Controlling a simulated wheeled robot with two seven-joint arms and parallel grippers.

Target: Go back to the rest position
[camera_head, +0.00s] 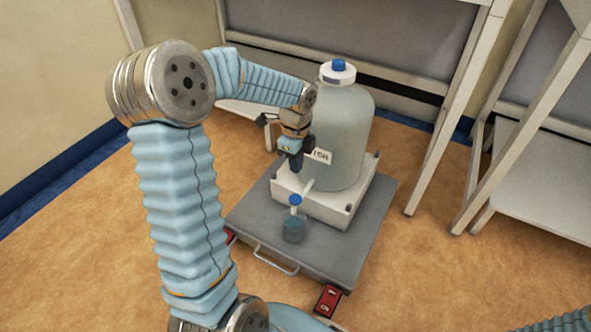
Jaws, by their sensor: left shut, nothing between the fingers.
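My left arm comes in from the lower left and bends over toward the cart. My left gripper (296,166) points down, shut and empty, in front of the large grey bottle. It is above and a little behind the small blue-topped tap in this view. My right gripper is not in view; only a bit of light-blue sleeve shows at the lower right corner.
A large grey bottle (345,130) with a blue cap stands on a white base (325,209) on a grey cart (258,219). A small beaker (293,229) stands below its tap (296,200). White bench frames (455,110) stand behind and right. Open floor lies right of the cart.

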